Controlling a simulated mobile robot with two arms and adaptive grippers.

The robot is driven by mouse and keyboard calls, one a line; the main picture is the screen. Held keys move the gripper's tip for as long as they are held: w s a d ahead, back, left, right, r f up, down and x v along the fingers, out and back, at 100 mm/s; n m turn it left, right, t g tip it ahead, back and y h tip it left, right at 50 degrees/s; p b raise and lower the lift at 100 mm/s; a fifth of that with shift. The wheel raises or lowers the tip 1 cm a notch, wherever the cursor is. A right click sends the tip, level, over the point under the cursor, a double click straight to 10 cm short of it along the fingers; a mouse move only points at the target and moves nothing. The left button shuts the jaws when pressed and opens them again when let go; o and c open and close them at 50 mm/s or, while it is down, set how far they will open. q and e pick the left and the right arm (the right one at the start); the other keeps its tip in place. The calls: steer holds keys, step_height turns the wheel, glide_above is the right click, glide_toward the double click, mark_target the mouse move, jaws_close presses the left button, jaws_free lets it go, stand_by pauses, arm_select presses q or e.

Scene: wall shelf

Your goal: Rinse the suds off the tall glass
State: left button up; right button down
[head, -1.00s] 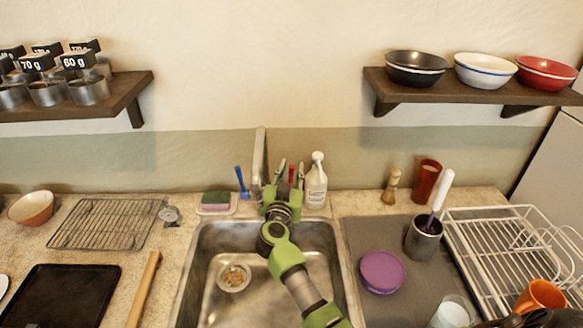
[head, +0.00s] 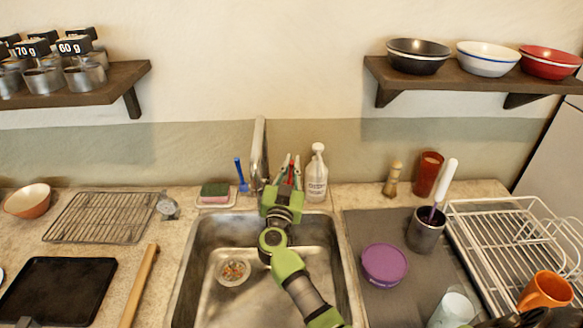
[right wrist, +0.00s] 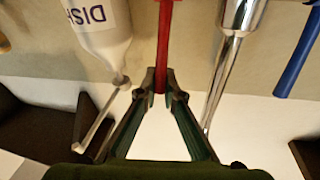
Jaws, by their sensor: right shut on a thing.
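My right gripper (head: 290,172) is behind the sink, between the chrome tap (head: 259,155) and the white soap bottle (head: 316,175). In the right wrist view its fingertips (right wrist: 160,88) are shut on a thin upright red handle (right wrist: 164,40). The chrome tap (right wrist: 236,35) stands beside the handle, apart from the fingers. The tall glass (head: 454,308) is pale and see-through, at the bottom edge on the grey mat, partly cut off. I cannot clearly tell suds on it. No water stream is visible. My left gripper is not in view.
The sink (head: 330,262) lies under my right arm, with food scraps in its drain (head: 233,271). A purple tub (head: 384,264), a dark utensil cup (head: 425,232) and a white dish rack (head: 490,250) stand to the right. A sponge (head: 214,190) and blue brush (head: 241,173) are left of the tap.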

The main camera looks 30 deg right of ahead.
steer(key=shift+s+a+f+t, duration=0.1)
steer(key=shift+s+f+t, duration=0.05)
steer(key=shift+s+t, duration=0.15)
steer(key=shift+w, duration=0.1)
steer(key=c, duration=2.2)
jaws_free()
steer(key=shift+w, duration=0.1)
steer(key=shift+o, duration=0.2)
steer(key=v, duration=0.7)
steer(key=shift+a, duration=0.15)
steer(key=shift+f, duration=0.1)
